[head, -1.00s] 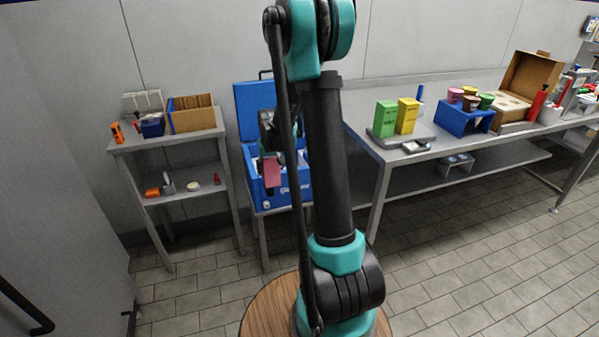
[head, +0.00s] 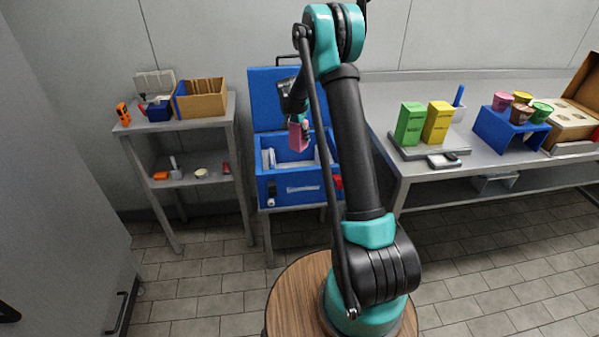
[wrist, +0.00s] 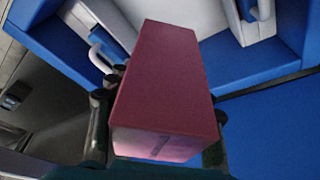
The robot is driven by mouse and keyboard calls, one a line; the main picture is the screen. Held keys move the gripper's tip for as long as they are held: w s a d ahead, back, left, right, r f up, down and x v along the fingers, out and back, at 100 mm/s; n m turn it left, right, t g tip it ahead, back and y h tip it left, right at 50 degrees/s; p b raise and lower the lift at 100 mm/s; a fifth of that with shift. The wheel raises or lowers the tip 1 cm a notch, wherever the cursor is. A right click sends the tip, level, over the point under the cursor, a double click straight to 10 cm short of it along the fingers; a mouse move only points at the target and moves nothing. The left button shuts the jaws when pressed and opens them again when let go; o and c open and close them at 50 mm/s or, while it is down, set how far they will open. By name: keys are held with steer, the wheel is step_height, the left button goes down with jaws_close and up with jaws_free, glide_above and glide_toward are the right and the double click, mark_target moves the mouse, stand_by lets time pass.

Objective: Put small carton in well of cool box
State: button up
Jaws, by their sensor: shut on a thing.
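My gripper (head: 304,128) is shut on a small pink carton (head: 298,136). In the wrist view the carton (wrist: 167,85) shows large, dark red on one long side with a paler printed end, between the fingers. In the head view it hangs above the open blue cool box (head: 290,190), whose lid (head: 268,98) stands up at the back. The carton's lower end is near the level of the box's rim; I cannot tell whether it is inside. The wrist view shows the box's blue wall (wrist: 270,118) and white parts (wrist: 240,22) beyond the carton.
A shelf unit (head: 190,130) left of the box bears a cardboard box (head: 203,98) and small tools. A long table (head: 430,180) at right bears green (head: 410,123) and yellow (head: 437,122) cartons and a blue stand with cups (head: 505,130). My arm's link hides part of the cool box's right side.

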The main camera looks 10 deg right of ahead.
step_height(320, 180, down, 17)
steer(key=shift+a+f, duration=0.1)
steer(key=shift+f, duration=0.05)
stand_by(0.4)
steer(key=shift+f, duration=0.15)
steer(key=o, duration=1.3)
